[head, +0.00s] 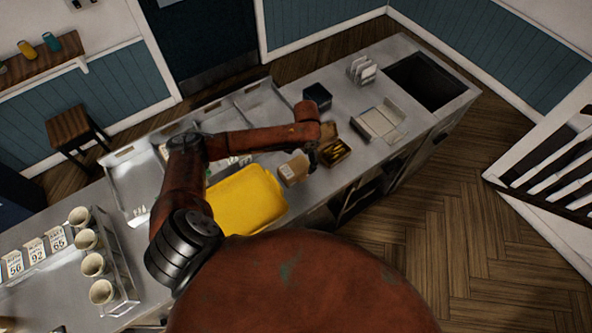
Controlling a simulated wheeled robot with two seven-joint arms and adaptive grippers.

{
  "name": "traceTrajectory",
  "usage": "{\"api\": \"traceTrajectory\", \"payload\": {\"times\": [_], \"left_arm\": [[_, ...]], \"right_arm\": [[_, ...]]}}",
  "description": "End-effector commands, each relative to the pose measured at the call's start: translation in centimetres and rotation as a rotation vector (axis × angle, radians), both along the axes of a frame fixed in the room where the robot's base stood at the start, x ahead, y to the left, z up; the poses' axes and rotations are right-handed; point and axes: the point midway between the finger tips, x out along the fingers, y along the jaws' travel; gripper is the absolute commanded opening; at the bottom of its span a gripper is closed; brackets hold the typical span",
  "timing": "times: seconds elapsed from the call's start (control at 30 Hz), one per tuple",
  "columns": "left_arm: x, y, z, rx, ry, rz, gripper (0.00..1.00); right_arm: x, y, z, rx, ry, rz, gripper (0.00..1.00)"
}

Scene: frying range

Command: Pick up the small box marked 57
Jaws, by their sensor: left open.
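A small brown cardboard box (293,170) with a pale label stands on the steel counter, just right of the yellow tray. The marking on its label is too small to read, so I cannot tell if it is 57. My left arm reaches across the counter from the left. My left gripper (312,158) points down just right of this box, between it and an open brown box (336,152). The fingers are small and partly hidden by the wrist; I cannot tell if they touch either box. My right gripper is not in view.
The yellow tray (246,203) lies left of the boxes. A black container (317,94) stands behind them, and a shallow steel tray (381,122) is to the right, near a dark sink (428,82). Cups and number cards stand at the left.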

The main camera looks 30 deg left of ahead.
Motion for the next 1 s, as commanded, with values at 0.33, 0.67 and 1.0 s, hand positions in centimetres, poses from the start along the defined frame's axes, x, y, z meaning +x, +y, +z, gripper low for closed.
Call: {"api": "traceTrajectory", "payload": {"times": [0.33, 0.67, 1.0], "left_arm": [[-0.3, -0.1, -4.4, -0.001, 0.000, 0.001, 0.78], [-0.3, 0.1, -5.5, 0.001, -0.001, 0.001, 0.78], [-0.3, 0.1, -5.5, 0.001, -0.001, 0.001, 0.56]], "right_arm": [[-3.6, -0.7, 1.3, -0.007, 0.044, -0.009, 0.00], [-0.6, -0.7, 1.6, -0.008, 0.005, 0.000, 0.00], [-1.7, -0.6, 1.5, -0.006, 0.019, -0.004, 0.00]]}}
